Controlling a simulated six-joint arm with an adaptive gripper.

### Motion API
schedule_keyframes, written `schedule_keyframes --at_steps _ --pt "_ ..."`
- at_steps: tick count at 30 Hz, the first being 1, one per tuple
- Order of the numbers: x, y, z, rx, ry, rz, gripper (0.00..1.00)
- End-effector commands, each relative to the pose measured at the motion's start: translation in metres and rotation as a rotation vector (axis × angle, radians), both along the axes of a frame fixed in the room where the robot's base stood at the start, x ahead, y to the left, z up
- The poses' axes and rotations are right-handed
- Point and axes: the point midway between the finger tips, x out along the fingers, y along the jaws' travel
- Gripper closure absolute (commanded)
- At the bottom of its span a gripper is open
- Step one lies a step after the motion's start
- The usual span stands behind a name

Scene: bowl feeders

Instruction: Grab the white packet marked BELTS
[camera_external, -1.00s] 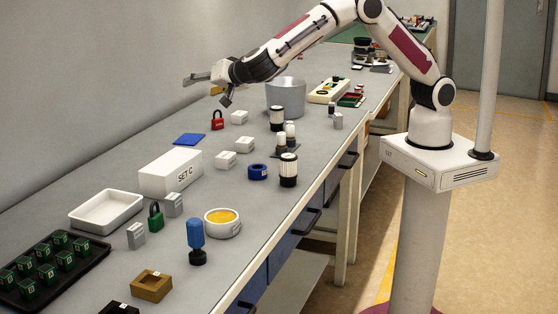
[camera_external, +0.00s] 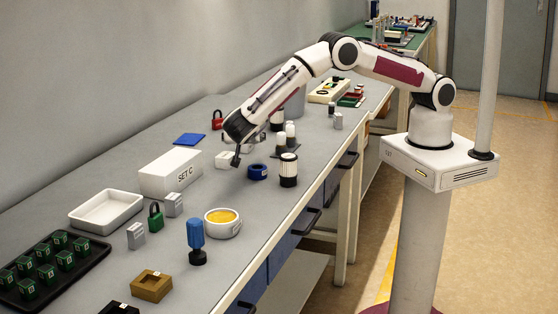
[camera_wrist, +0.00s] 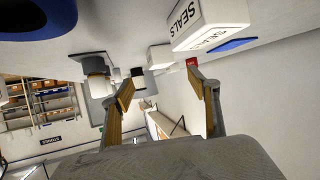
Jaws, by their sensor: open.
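No label reading BELTS is legible in either view. A white packet (camera_external: 224,160) lies on the bench just left of my gripper (camera_external: 246,148) in the external view. Another white packet there is partly hidden behind my gripper. In the wrist view, the nearest white packet (camera_wrist: 212,22) reads SEALS, and a second white packet (camera_wrist: 160,56) beyond it shows no readable word. My gripper, also in the wrist view (camera_wrist: 161,86), is open with nothing between its fingers, low over the bench.
A blue tape roll (camera_external: 257,172) and black-and-white cylinders (camera_external: 288,170) stand close to my gripper's right. The SET C box (camera_external: 170,180) is to the left, with a blue flat piece (camera_external: 189,140) behind it. A red padlock (camera_external: 217,121) stands farther back.

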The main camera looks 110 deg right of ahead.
Motion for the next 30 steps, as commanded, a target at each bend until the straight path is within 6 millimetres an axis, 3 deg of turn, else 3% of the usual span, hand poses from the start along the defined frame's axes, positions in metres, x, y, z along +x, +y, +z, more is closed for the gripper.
schedule_keyframes --at_steps 8,18,30 --pt "0.000 -0.002 0.000 -0.001 -0.002 0.001 0.40" --pt "-0.008 -0.021 -0.010 -0.001 -0.002 0.002 0.40" --pt "-0.008 -0.023 -0.012 -0.001 -0.002 0.002 0.40"
